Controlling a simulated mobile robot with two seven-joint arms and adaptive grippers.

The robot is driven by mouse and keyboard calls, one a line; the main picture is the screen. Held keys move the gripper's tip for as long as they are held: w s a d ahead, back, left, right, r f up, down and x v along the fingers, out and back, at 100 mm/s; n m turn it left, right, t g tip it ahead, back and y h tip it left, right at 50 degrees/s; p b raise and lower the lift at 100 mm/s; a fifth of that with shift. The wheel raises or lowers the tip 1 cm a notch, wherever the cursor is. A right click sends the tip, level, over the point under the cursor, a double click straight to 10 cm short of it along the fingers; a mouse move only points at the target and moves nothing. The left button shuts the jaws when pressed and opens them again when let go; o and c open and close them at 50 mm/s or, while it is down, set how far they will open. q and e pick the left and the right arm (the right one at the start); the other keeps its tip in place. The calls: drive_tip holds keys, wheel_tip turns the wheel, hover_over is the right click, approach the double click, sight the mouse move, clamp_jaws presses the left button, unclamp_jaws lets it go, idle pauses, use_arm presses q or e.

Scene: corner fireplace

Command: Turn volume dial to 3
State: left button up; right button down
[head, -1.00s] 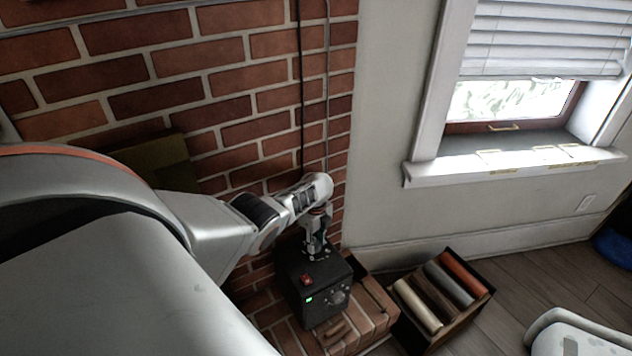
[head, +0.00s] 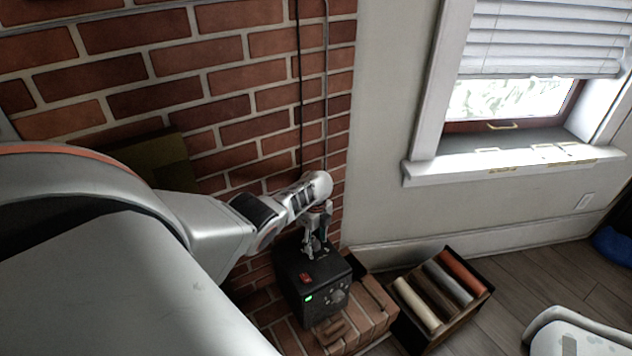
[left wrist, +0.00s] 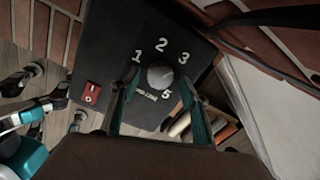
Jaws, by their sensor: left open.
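A dark speaker-like box (head: 293,290) stands on the brick ledge. I cannot tell which number the dial points to. The dial is small and dim in the head view (head: 338,298). My left gripper (head: 314,250) is over the upper part of the box in the head view.
A red switch (left wrist: 91,93) sits on the box, left of the dial. A brick wall (head: 230,80) with thin vertical lines rises behind. A crate of coloured rolls (head: 458,323) stands right of the ledge.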

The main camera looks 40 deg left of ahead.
sight(316, 243)
use_arm(q)
wheel_tip(316, 243, up, 12)
drive_tip(key=shift+f, duration=0.15)
idle(0.5)
drive_tip(key=shift+s, duration=0.1)
idle(0.4)
